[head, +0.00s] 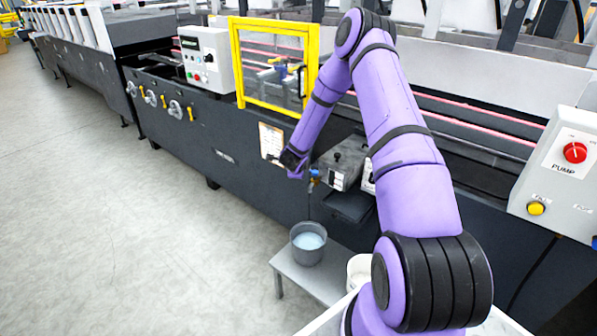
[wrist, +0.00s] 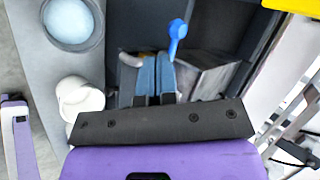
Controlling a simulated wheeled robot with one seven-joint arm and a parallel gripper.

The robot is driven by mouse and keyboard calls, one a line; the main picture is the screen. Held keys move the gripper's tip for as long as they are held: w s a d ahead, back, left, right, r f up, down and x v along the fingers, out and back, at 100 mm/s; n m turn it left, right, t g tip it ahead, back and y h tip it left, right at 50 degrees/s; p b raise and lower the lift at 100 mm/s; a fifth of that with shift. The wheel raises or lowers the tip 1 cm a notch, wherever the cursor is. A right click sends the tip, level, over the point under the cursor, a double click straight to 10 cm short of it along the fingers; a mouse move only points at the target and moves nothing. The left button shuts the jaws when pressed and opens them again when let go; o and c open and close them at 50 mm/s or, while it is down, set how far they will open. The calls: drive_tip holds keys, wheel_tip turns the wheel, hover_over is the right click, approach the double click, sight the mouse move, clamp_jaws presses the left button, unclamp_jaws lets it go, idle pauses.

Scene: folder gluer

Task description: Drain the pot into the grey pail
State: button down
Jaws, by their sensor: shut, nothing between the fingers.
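A grey pail (head: 297,250) stands upright on a low grey bench and holds pale blue liquid. It also shows in the wrist view (wrist: 45,36). A grey box with a black knob on top (head: 340,166), seemingly the pot, sits on the machine's side above the pail. The handle also shows in the wrist view (wrist: 176,33). My gripper (wrist: 155,75) is shut and empty beside the handle, apart from it in the picture.
A white container (wrist: 80,98) stands on the bench (head: 290,272) near the pail. A yellow guard frame (head: 240,70) is behind my arm. A pump panel (head: 566,155) with a red knob is at the right. The floor at left is clear.

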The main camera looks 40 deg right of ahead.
drive_tip(key=v, duration=0.8)
drive_tip(key=shift+w+a, duration=0.15)
drive_tip(key=shift+w, duration=0.1)
drive_tip(key=shift+r, duration=0.1)
drive_tip(key=a+r+n+t+y, duration=0.25)
drive_tip(key=a+r+n, duration=0.4)
drive_tip(key=r, duration=0.75)
drive_tip(key=s+a+r+n+y, duration=0.25)
drive_tip(key=a+r+n, duration=0.2)
drive_tip(key=r, duration=0.25)
drive_tip(key=s+a+r+n+y, duration=0.1)
drive_tip(key=s+a+r+n, duration=0.3)
drive_tip(key=r, duration=0.3)
drive_tip(key=s+a+r+n+g, duration=0.1)
drive_tip(key=s+a+r+n, duration=0.25)
drive_tip(key=s, duration=0.35)
drive_tip(key=s+a+r+n+g, duration=0.1)
drive_tip(key=s+a+r+n, duration=0.15)
drive_tip(key=s+r, duration=0.4)
drive_tip(key=s+r+n+g, duration=0.1)
drive_tip(key=s+n, duration=0.4)
drive_tip(key=s, duration=1.3)
drive_tip(key=shift+s+n+g, duration=0.2)
drive_tip(key=shift+n+g, duration=0.1)
drive_tip(key=shift+g, duration=0.15)
drive_tip(key=shift+d+r, duration=0.15)
